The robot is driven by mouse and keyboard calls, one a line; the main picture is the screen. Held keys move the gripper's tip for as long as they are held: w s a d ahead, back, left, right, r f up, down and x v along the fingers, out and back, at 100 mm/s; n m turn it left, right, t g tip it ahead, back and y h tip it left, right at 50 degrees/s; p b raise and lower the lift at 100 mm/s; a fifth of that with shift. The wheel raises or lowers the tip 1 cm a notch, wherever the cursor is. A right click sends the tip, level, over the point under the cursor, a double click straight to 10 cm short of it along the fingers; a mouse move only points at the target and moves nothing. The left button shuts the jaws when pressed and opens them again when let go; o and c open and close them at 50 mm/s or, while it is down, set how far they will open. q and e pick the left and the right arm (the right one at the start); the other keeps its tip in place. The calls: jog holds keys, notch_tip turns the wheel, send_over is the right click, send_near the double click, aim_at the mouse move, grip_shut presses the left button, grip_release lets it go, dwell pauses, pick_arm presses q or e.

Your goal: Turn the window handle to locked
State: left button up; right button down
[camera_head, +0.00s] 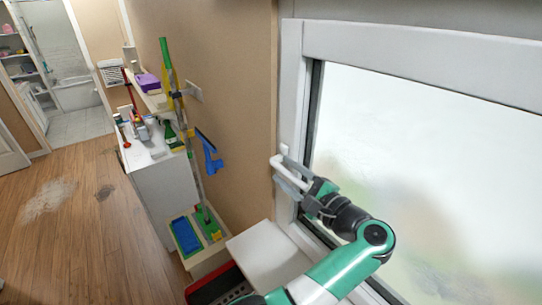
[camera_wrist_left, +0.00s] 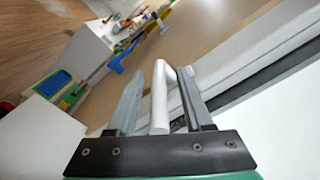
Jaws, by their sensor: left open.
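The white window handle (camera_head: 279,161) is mounted on the left side of the white window frame (camera_head: 291,105). Its lever slants down to the right, toward my left gripper (camera_head: 288,178). In the left wrist view the white lever (camera_wrist_left: 160,98) lies between the two grey fingers of the left gripper (camera_wrist_left: 158,78). The fingers are open, one on each side of the lever. A gap shows on the left finger's side, and the lever is nearer the right finger. Whether the right finger touches it, I cannot tell. My right gripper is not in view.
Left of the window, a white cabinet (camera_head: 165,190) holds bottles and cleaning items. A white box lid (camera_head: 266,252) lies below the handle. Wooden floor (camera_head: 85,230) is open at left.

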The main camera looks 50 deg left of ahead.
pick_arm(q)
jog(key=shift+a, duration=0.3)
jog(key=shift+f, duration=0.1)
jog(key=shift+d, duration=0.1)
jog(key=shift+c, duration=0.2)
grip_shut()
dwell(0.9)
